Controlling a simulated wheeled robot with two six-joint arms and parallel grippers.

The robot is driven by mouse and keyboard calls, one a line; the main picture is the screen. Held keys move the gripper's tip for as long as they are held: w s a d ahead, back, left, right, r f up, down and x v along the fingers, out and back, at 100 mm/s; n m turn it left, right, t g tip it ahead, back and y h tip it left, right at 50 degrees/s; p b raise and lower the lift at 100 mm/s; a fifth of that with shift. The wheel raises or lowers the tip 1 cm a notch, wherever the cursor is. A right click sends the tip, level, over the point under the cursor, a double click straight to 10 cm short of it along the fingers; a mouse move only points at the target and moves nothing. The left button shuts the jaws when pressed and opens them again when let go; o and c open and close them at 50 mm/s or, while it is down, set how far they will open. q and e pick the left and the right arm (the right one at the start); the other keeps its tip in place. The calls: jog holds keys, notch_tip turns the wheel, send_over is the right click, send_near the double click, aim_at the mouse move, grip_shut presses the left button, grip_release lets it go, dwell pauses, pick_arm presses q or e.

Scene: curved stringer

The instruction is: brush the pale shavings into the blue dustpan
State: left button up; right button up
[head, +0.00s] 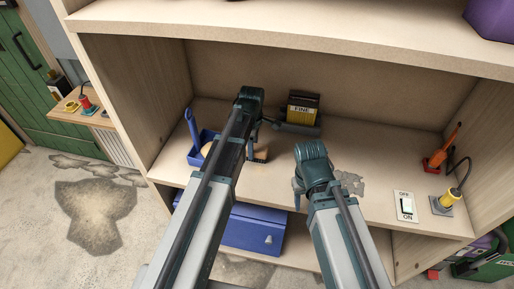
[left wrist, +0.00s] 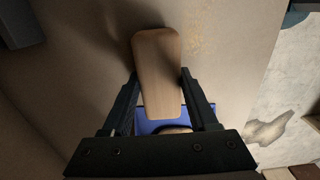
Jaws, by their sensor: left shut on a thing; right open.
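My left gripper (head: 257,143) is shut on the brush, over the shelf board right of the blue dustpan. In the left wrist view the brush's wooden block (left wrist: 157,60) sits between both fingers; its bristles are hidden. The blue dustpan (head: 194,155) lies at the shelf's left, its handle pointing up, partly covered by my left arm. Part of the dustpan also shows below the brush in the left wrist view (left wrist: 153,112). Pale shavings (left wrist: 195,38) show as faint specks beside the brush; I cannot make them out in the head view. My right gripper (head: 299,192) is open and empty near the shelf's front.
A dark box labelled FINE (head: 302,108) stands behind the brush. A switch plate (head: 405,206), a yellow plug (head: 443,202) and an orange-red tool (head: 440,150) are at the right. An upper shelf (head: 300,35) overhangs. The middle-right board is mostly clear.

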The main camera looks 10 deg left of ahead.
pick_arm(q)
jog(key=shift+w+a, duration=0.1)
jog(key=shift+a, duration=1.2)
notch_tip(320, 180, up, 6)
jog(key=p, duration=0.6)
jog(key=shift+d, duration=0.15)
notch_tip(320, 180, up, 3)
jog(key=p, duration=0.3)
